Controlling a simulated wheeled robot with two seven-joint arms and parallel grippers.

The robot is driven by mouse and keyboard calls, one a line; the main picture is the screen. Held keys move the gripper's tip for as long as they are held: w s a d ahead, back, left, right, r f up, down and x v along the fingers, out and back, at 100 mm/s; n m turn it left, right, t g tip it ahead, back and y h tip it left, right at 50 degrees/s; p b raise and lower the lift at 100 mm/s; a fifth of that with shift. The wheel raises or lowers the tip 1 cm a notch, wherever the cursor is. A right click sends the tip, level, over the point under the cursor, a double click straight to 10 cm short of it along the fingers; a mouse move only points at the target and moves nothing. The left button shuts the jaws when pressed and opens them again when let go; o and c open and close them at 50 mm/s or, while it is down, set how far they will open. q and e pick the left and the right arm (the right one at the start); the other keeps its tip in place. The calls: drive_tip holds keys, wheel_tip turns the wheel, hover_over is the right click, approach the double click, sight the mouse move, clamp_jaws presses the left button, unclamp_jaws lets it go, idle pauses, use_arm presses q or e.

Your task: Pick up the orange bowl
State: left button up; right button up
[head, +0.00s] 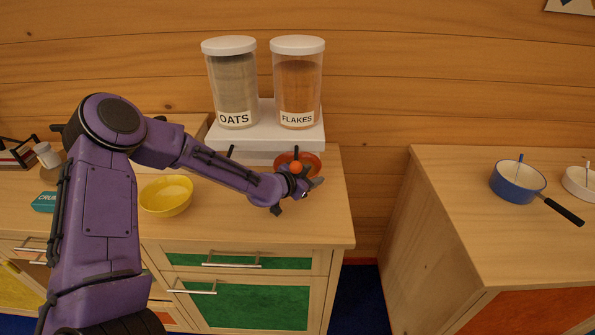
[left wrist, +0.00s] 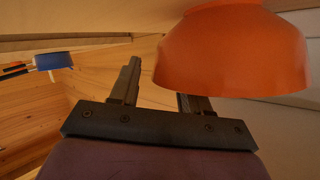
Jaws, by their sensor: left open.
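The orange bowl (head: 313,161) sits on the wooden counter in front of the white step, partly hidden by my left gripper (head: 303,187) in the head view. In the left wrist view the orange bowl (left wrist: 235,52) is large and close at the upper right. My left gripper's fingers (left wrist: 160,82) are apart there. The bowl covers the end of the right-hand finger; the other finger stands clear to the bowl's left. I cannot tell whether the bowl touches a finger. My right gripper is in neither view.
Jars of oats (head: 234,85) and flakes (head: 298,85) stand on the white step (head: 268,140) behind the bowl. A yellow bowl (head: 166,195) is to the left, near my arm. A blue pan (head: 517,183) is on the separate right counter, across a gap.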

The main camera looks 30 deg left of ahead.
use_arm(q)
drive_tip(key=shift+w+d+f, duration=0.1)
drive_tip(key=shift+w+f, duration=0.2)
drive_tip(key=shift+w, duration=0.35)
clamp_jaws()
drive_tip(key=shift+r, duration=0.1)
drive_tip(key=shift+r, duration=0.15)
